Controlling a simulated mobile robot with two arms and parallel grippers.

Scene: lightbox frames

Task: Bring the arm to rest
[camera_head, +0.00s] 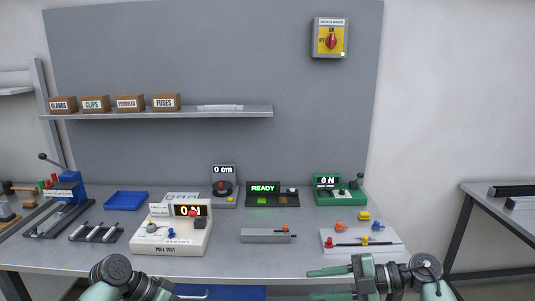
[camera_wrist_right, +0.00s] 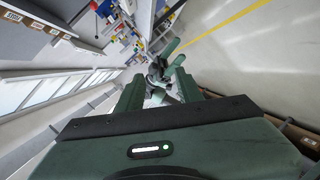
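My right gripper (camera_head: 328,284) is at the bottom of the head view, in front of the bench's front edge. Its two green fingers point left and stand apart with nothing between them. In the right wrist view the fingers (camera_wrist_right: 160,92) also stand apart, with green and grey arm parts visible beyond the gap. My left arm (camera_head: 112,272) comes in at the lower left of the head view. Its fingers cannot be made out there. Neither arm touches anything on the bench in the head view.
The grey bench (camera_head: 330,207) carries a pull test unit (camera_head: 172,247), a blue tray (camera_head: 126,200), a READY display (camera_head: 263,188), a green 0 N gauge (camera_head: 327,194) and a white board (camera_head: 390,239). A shelf (camera_head: 210,112) holds labelled boxes. A side table (camera_head: 500,205) stands right.

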